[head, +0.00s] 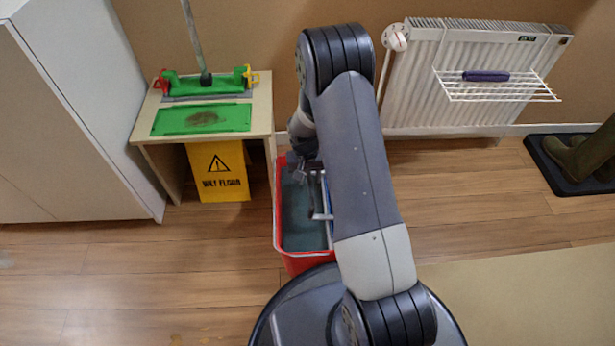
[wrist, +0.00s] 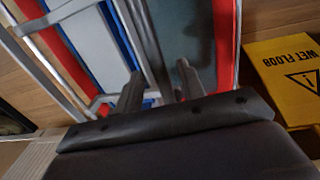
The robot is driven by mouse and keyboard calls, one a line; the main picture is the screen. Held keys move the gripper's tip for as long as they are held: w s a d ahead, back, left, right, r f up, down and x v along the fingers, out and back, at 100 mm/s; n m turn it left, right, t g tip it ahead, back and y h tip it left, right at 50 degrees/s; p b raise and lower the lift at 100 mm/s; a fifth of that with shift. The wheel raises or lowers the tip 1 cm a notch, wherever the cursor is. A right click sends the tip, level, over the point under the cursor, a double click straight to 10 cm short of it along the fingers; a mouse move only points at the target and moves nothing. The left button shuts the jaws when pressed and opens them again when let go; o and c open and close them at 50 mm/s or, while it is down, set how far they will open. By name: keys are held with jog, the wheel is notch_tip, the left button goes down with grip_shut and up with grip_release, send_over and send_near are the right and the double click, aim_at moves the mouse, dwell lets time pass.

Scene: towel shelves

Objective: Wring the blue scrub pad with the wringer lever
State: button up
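The red bucket (head: 279,225) stands on the floor and holds dark water. My forearm hides its right part. A metal wringer frame with grey bars (wrist: 142,40) crosses the bucket in the wrist view. A white panel (wrist: 92,45) with blue strips (wrist: 68,12) lies beside these bars; I cannot tell whether the blue is the scrub pad. A bit of blue (head: 328,205) also shows by my arm in the head view. My gripper (wrist: 160,90) is over the bucket, its fingers apart, with a grey bar seen between or just beyond them. I cannot tell whether they touch it.
A small table (head: 262,100) at left holds a green pad (head: 200,119) with a brown stain and a green mop head (head: 195,84). A radiator (head: 420,105) and a boot tray (head: 560,180) are at right.

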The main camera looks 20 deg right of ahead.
jog(key=shift+c, duration=0.4)
grip_shut()
jog(key=shift+r, duration=0.15)
